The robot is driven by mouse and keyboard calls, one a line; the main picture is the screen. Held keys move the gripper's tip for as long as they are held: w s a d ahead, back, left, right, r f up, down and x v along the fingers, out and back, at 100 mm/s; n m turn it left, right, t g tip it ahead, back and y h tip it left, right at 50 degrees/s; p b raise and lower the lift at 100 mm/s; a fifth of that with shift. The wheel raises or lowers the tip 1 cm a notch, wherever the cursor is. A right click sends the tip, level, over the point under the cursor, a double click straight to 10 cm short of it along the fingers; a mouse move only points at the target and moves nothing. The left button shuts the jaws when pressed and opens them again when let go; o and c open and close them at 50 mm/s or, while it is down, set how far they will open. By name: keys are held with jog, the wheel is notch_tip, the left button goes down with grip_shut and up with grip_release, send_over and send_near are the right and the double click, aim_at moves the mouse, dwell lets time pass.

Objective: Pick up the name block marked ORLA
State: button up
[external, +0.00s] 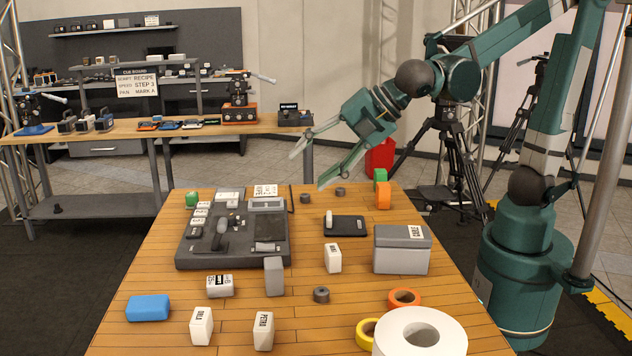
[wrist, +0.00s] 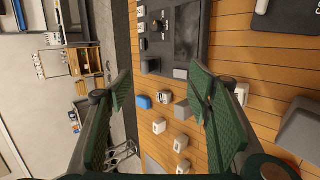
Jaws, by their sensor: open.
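A white upright name block (external: 201,326) stands at the front left of the wooden table; its small dark lettering appears to read ORLA. It also shows in the wrist view (wrist: 159,126), where its lettering cannot be read. A similar white block marked PETRA (external: 263,331) stands to its right. Another white block (external: 333,258) with lettering too small to read stands near the table's middle. My gripper (external: 307,170) is open and empty, above the table's far edge and well away from the ORLA block. Its two green fingers are spread in the wrist view (wrist: 160,85).
A grey case (external: 401,256), tape rings (external: 404,299) and a white roll (external: 450,330) occupy the right.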

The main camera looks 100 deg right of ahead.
jog(key=w+a+n+t+p, duration=0.1)
jog(key=w+a+n+t, duration=0.1)
jog(key=w+a+n, duration=0.75)
jog(key=n+t+p, duration=0.2)
jog(key=n, duration=0.7)
send_over(207, 315)
jog(key=s+a, duration=0.1)
jog(key=s, duration=0.5)
notch_tip(207, 315, down, 6)
jog(key=shift+y, duration=0.4)
notch_tip(207, 315, down, 10)
jog(key=shift+w+d+r, duration=0.1)
jog(key=shift+w+r, duration=0.05)
jog(key=shift+f, duration=0.4)
jog(key=shift+b+x, duration=0.3)
jog(key=shift+x, duration=1)
jog(key=shift+b+x, duration=0.5)
jog(key=shift+x, duration=2.1)
jog(key=shift+d, duration=0.1)
